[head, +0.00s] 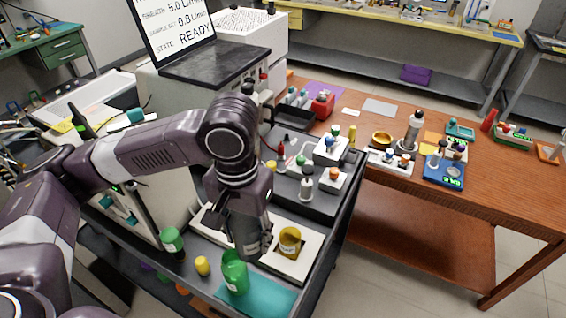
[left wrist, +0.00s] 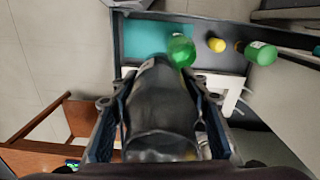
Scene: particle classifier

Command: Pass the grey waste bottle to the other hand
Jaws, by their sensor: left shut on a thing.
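My left gripper (head: 246,212) points down over the dark cart and is shut on a dark grey bottle (head: 251,242). In the left wrist view the grey waste bottle (left wrist: 158,112) lies between the two fingers of the left gripper (left wrist: 160,100), with its narrower end toward the cart. In the head view the fingers and wrist hide much of the bottle. I cannot tell whether its lower end touches the white board (head: 296,268) below. My right gripper is not in view.
A green bottle (head: 235,273) and a yellow-brown jar (head: 290,242) stand close to the held bottle. A small yellow bottle (head: 202,266) and another green bottle (head: 172,241) stand to the left. A teal mat (head: 268,302) lies at the cart's front. The wooden table (head: 475,215) is to the right.

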